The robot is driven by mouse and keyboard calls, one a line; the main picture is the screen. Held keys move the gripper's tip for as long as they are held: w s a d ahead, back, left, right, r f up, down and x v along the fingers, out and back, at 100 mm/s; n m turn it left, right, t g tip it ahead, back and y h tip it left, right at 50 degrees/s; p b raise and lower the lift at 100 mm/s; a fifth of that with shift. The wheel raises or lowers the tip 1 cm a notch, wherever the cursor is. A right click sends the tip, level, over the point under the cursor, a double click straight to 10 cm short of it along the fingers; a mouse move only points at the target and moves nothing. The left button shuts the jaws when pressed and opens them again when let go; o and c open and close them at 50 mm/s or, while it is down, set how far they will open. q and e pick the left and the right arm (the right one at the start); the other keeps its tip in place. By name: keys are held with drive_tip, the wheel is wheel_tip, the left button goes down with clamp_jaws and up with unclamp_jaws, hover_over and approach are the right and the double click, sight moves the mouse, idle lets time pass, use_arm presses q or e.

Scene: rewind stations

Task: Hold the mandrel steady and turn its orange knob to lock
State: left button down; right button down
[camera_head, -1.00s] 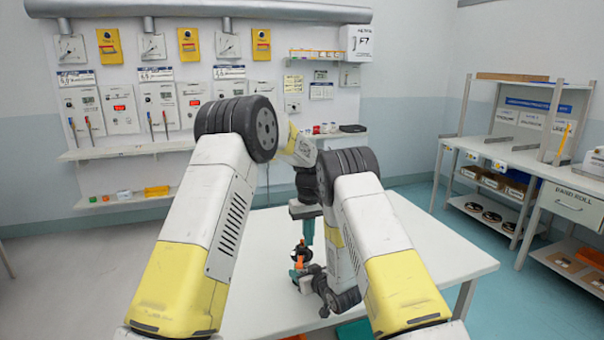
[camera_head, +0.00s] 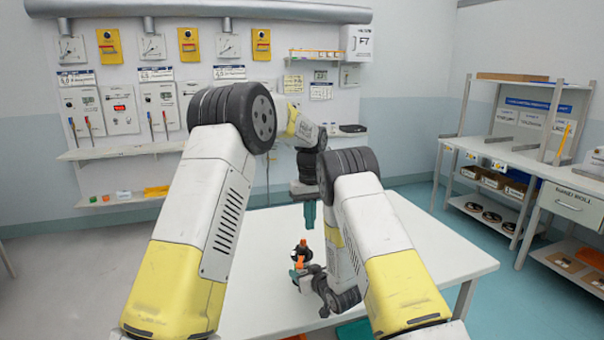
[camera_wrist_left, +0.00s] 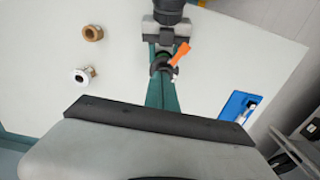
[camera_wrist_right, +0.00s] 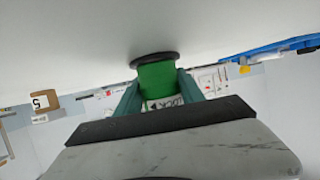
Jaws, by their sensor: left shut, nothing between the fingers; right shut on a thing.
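The mandrel shows in the head view as a small dark upright piece with an orange knob (camera_head: 300,259) at the front of the white table. In the left wrist view the orange knob (camera_wrist_left: 181,54) sticks out from a black ring. My right gripper (camera_wrist_right: 157,84) is shut on the mandrel's green body (camera_wrist_right: 157,77), which carries a white label and a dark round flange. My left gripper (camera_head: 310,224) is shut and empty, pointing down above the mandrel with a gap between them. Its teal fingers also show in the left wrist view, reaching toward the ring.
A blue tray (camera_wrist_left: 239,107) lies to the right in the left wrist view. Shelves (camera_head: 500,160) stand at the right wall, away from the table.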

sight(303, 241)
use_arm(q)
drive_tip(key=shift+s+a+f, duration=0.1)
drive_tip(key=shift+a+f, duration=0.35)
drive_tip(key=shift+f, duration=0.55)
drive_tip(key=shift+a+f, duration=0.45)
drive_tip(key=shift+f, duration=0.6)
drive_tip(key=shift+s+a+f, duration=0.1)
drive_tip(key=shift+a+f, duration=0.35)
drive_tip(key=shift+f, duration=0.55)
